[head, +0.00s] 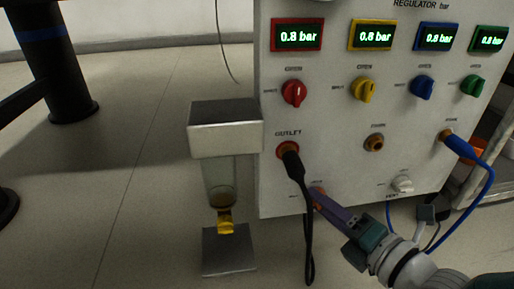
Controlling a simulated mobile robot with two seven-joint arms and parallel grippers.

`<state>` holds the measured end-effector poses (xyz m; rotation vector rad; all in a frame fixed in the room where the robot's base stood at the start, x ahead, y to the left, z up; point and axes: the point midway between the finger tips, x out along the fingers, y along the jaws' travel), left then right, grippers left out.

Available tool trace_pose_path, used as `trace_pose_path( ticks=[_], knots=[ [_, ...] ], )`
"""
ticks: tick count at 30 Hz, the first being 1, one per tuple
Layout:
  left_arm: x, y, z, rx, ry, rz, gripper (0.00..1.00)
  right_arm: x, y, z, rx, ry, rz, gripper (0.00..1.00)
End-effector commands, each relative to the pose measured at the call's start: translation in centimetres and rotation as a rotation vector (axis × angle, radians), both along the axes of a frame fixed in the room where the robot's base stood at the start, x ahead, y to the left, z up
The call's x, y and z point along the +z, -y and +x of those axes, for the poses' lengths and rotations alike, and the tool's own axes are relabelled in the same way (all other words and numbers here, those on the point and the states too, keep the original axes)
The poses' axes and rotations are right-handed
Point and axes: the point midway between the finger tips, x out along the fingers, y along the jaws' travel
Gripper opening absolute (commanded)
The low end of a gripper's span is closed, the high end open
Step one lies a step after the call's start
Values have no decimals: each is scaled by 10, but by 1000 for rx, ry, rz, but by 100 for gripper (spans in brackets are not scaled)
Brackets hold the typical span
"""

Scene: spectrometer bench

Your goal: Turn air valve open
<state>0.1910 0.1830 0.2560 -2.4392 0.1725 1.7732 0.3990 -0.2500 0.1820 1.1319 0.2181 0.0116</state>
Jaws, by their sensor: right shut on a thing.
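The white regulator panel (345,115) stands upright at the right of the head view. My right gripper (318,193) reaches in from the lower right, its purple fingers shut at the panel's bottom edge. It is shut on a small reddish valve knob, which the fingers mostly hide. I cannot read the label there or tell how far the knob is turned. Red (293,93), yellow (363,89), blue (423,87) and green (473,86) knobs sit higher up, under displays reading 0.8 bar. My left gripper is not in view.
A black cable (307,230) hangs from the outlet, just left of my right gripper. A white knob (402,184) and a blue hose (488,190) are to the right. A metal-topped filter unit (225,130) stands left of the panel. The floor at the left is mostly clear.

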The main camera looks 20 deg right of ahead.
Motion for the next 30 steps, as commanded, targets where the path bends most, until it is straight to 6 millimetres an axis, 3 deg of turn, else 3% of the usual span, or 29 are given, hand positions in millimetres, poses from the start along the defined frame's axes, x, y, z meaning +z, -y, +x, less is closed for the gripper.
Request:
trace_pose_path(
  ticks=[20, 21, 28, 30],
  knots=[
    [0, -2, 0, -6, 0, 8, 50, 1, 0, 1, -2, 20, 72, 0],
    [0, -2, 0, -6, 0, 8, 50, 1, 0, 1, -2, 20, 72, 44],
    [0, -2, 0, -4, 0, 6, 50, 1, 0, 1, -1, 19, 71, 70],
    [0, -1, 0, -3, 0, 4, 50, 0, 0, 0, -1, 18, 70, 73]
  ],
)
